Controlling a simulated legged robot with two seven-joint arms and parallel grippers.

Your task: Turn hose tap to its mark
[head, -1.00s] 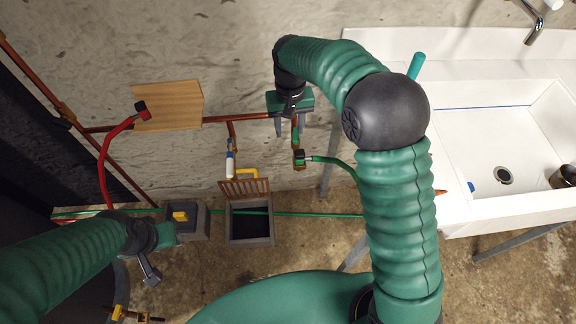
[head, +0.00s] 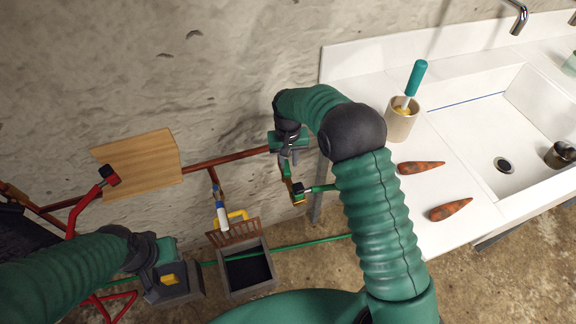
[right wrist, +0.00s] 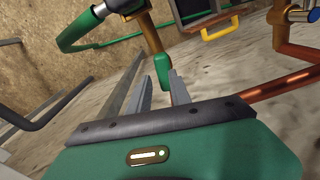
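The hose tap (head: 298,192) is a small brass tap low on the wall pipe, with a green handle and a green hose leaving it to the right. The handle (right wrist: 162,72) shows in the right wrist view, its end between the two grey fingers. My right gripper (head: 287,160) reaches down over it in the head view; the fingers are close together on either side of the handle and seem shut on it. The right wrist view shows these fingers (right wrist: 163,92). I cannot make out the mark. My left gripper (head: 165,252) is at lower left, its fingers hidden.
A wooden board (head: 138,164) is on the wall. A blue and white valve (head: 221,207) hangs left of the tap. A grated drain box (head: 246,274) stands below.

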